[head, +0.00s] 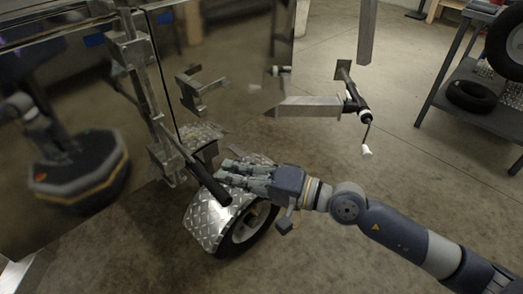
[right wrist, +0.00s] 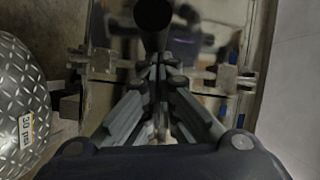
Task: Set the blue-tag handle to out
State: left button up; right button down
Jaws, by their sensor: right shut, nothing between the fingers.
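A latch handle with a dark grip (head: 211,185) sticks out from the trailer's metal door hardware, pointing down and right. The grip's dark round end (right wrist: 153,14) shows at the top of the right wrist view. My right gripper (head: 222,172) is shut and empty, its fingertips close beside the grip; I cannot tell whether they touch it. Small blue patches show on the trailer (head: 95,40) and at the right of the right wrist view (right wrist: 246,86). I cannot tell which handle they mark. My left gripper is not in view.
A diamond-plate fender (head: 205,222) over a wheel (head: 245,228) lies just below my right gripper. A trailer jack with a crank (head: 366,150) stands to the right. A dark shelf (head: 455,112) with tires is at far right. The floor between is clear.

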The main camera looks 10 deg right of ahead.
jog(key=shift+w+f, duration=0.1)
dwell(0.3)
jog(key=v, duration=1.2)
